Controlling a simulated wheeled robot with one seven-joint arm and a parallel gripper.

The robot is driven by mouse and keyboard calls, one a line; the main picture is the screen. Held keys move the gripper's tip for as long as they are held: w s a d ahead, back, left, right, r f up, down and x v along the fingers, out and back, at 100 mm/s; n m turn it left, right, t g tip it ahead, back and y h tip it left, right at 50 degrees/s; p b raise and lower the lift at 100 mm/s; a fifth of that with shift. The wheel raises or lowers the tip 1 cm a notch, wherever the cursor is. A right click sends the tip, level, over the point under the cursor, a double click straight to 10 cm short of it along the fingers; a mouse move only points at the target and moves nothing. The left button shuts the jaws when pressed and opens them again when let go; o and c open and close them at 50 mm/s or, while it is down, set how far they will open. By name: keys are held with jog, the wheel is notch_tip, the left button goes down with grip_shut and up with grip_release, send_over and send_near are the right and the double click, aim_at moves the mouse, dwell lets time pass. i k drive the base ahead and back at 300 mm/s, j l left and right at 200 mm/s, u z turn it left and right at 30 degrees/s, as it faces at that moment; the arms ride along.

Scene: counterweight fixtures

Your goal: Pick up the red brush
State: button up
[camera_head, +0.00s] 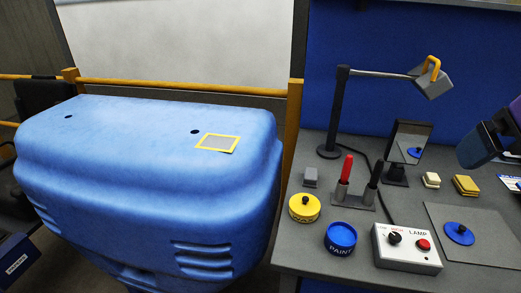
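The red brush (346,168) stands upright in a small grey holder (353,201) on the right-hand workbench, its red handle pointing up. A black-handled brush (374,179) stands just right of it in the same holder. The lower ends of both are hidden by the holder. A dark, rounded part of what looks like my arm comes in at the right edge, well to the right of the brushes. I see no gripper fingers on it.
A yellow-lidded pot (304,208) and a blue paint pot (340,238) stand in front of the holder, a lamp control box (406,249) front right. A desk lamp (330,120) and a small mirror (408,145) stand behind. A large blue casing (150,150) fills the left.

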aim_at(347, 163)
jog(key=i+j+z, duration=0.1)
jog(key=j, duration=0.35)
jog(key=i+j+z, duration=0.15)
jog(key=j, duration=0.3)
jog(key=i+j+z, duration=0.1)
jog(key=j, duration=0.35)
